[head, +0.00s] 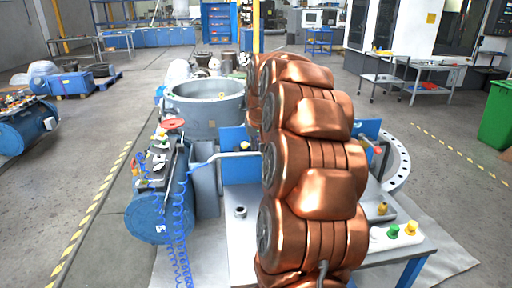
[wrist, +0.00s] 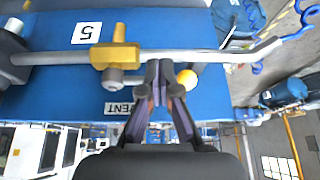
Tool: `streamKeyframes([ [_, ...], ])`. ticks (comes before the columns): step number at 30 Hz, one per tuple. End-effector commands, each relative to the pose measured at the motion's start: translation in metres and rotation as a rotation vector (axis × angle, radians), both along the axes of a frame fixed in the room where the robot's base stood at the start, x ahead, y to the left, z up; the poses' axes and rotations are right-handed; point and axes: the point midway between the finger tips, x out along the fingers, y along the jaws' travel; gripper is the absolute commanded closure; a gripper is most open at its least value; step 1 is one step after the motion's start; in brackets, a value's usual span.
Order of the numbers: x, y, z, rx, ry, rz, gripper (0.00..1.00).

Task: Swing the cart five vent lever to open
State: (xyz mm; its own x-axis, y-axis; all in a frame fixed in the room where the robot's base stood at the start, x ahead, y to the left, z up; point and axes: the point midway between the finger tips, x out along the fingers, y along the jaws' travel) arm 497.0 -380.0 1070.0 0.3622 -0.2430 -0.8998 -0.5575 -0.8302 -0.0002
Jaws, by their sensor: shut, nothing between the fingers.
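In the wrist view, a blue panel (wrist: 60,92) carries an upside-down "5" label (wrist: 87,33) and an upside-down "VENT" label (wrist: 118,108). A brass-yellow valve piece (wrist: 116,54) sits on it. A light grey lever (wrist: 215,56) runs across the panel from there, bending near its right end. My gripper (wrist: 160,80) has its dark fingertips shut and empty, right at the lever's edge; I cannot tell if they touch it. In the head view, the blue panel (head: 236,138) and the lever (head: 228,154) show left of my copper arm, which hides my gripper.
A yellow knob (wrist: 187,78) is close to the right of my fingertips. In the head view, a blue drum (head: 150,218) with hoses stands left of the panel, and a large grey ring (head: 205,105) behind. Green and yellow knobs (head: 402,230) sit at the table's front right.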

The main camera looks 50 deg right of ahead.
Motion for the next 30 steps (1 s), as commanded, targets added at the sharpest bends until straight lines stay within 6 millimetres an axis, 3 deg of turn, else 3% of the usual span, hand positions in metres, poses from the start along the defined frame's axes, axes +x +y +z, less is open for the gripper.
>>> streamKeyframes([
  [14, 0.008, -0.002, 0.007, -0.016, -0.023, 0.003, 1.00],
  [28, -0.020, 0.024, -0.006, -0.004, -0.008, 0.000, 1.00],
  [30, -0.022, 0.026, 0.002, -0.006, -0.009, 0.001, 1.00],
])
